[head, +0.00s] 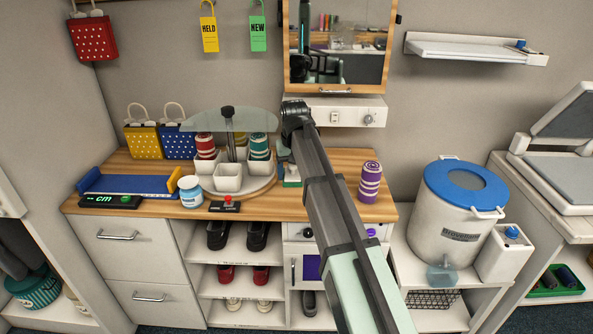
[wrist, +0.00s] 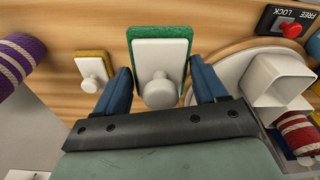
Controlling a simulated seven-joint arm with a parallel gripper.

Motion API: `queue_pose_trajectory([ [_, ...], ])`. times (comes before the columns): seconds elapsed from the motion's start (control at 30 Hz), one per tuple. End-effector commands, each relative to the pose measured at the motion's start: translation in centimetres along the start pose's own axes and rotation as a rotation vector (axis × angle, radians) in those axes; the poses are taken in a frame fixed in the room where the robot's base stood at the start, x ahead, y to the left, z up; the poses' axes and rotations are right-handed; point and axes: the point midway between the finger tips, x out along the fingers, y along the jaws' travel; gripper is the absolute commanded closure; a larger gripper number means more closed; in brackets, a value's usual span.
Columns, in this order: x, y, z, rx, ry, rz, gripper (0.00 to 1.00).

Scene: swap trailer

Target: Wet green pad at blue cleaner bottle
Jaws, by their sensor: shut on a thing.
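The green pad (wrist: 188,35) has a white backing plate and a round white knob. In the wrist view it sits between the blue fingers of my gripper (wrist: 167,88), which is shut on it. In the head view the pad (head: 292,182) shows partly below my gripper (head: 287,160), at the back of the wooden counter; I cannot tell whether it touches the wood. A white container with a blue cap (head: 503,255) stands at the right, beside a barrel. A small translucent blue vessel (head: 442,273) is in front of the barrel. I cannot tell which is the cleaner bottle.
A yellow pad with a white knob (wrist: 93,72) is left of the green pad. A purple striped spool (head: 370,182) stands right of my arm. A round carousel (head: 262,186) with white cups and spools is close on the left. The blue-lidded barrel (head: 437,225) stands at the right.

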Motion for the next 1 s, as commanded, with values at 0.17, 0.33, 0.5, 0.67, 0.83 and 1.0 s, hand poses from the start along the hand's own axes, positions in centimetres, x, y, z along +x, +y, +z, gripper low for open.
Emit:
queue_pose_trajectory([
  [0.17, -0.2, -4.9, 0.3, -0.063, 0.002, -0.008, 0.53],
  [0.33, -0.7, -11.2, 0.3, -0.144, 0.005, -0.018, 0.53],
  [0.5, -1.5, -18.0, -0.3, -0.225, 0.009, -0.028, 0.53],
  [0.67, -2.5, -24.2, -1.2, -0.294, 0.013, -0.032, 0.53],
  [0.83, -3.5, -29.7, -2.6, -0.329, 0.014, -0.031, 0.53],
  [1.0, -4.6, -33.0, -5.6, -0.274, 0.012, -0.020, 0.53],
])
